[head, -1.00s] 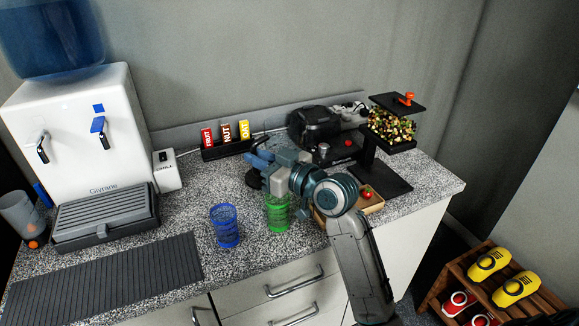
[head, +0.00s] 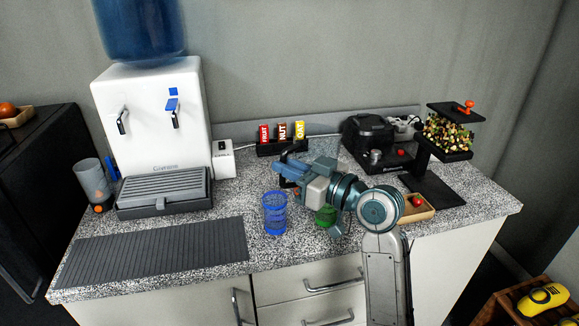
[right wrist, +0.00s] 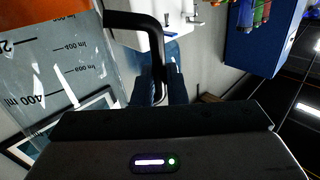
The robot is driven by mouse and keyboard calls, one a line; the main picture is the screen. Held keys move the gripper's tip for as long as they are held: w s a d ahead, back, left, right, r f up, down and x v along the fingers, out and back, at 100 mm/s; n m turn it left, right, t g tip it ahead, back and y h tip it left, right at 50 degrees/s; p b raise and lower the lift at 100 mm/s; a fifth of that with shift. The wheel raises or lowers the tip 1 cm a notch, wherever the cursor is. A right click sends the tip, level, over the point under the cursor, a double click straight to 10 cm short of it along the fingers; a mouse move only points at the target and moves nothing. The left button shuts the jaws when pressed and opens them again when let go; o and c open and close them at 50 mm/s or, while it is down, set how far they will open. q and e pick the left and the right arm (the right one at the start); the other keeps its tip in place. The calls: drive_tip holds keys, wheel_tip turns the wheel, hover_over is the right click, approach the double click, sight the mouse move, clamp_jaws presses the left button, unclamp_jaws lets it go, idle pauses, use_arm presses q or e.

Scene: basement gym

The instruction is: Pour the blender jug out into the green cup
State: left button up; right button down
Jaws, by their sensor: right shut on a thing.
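My right gripper (head: 284,170) reaches in above the counter and is shut on the black handle (right wrist: 148,25) of the blender jug. In the right wrist view the clear jug (right wrist: 60,75) with its ml marks fills the left side, and orange contents show in the top left corner. In the head view the jug's clear body is hard to make out; only dark parts show around the fingers. The green cup (head: 326,217) stands on the counter below my right wrist, which hides its upper part. My left gripper is not in view.
A blue cup (head: 275,217) stands left of the green cup. The blender base (head: 368,140) and a black stand (head: 432,185) are to the right, near a small wooden tray (head: 418,214). A water dispenser (head: 150,120) and a ribbed grey mat (head: 150,252) are at left.

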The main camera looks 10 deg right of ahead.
wheel_tip(320, 180, up, 2)
drive_tip(key=m+p, duration=0.2)
drive_tip(key=shift+s+a+r+t+p, duration=0.1)
drive_tip(key=shift+a+r+t+p, duration=0.05)
drive_tip(key=shift+r+t+p, duration=0.15)
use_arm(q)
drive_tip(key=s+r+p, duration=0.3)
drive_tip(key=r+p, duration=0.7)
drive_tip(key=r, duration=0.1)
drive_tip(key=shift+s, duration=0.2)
use_arm(e)
drive_tip(key=shift+w+d+r+m+t+h, duration=0.1)
drive_tip(key=shift+w+d+m+t+h, duration=0.6)
drive_tip(key=shift+m, duration=2.15)
drive_tip(key=shift+w+d+r+m+t+h, duration=0.15)
drive_tip(key=shift+w+d+m+t, duration=0.5)
drive_tip(key=shift+d+m, duration=1.7)
drive_tip(key=shift+w+d+r+m+t+h, duration=0.1)
drive_tip(key=shift+w+d+m+t+h, duration=0.45)
drive_tip(key=shift+m, duration=2.85)
drive_tip(key=shift+t, duration=0.3)
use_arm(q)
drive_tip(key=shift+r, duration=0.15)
use_arm(e)
drive_tip(key=shift+r, duration=0.1)
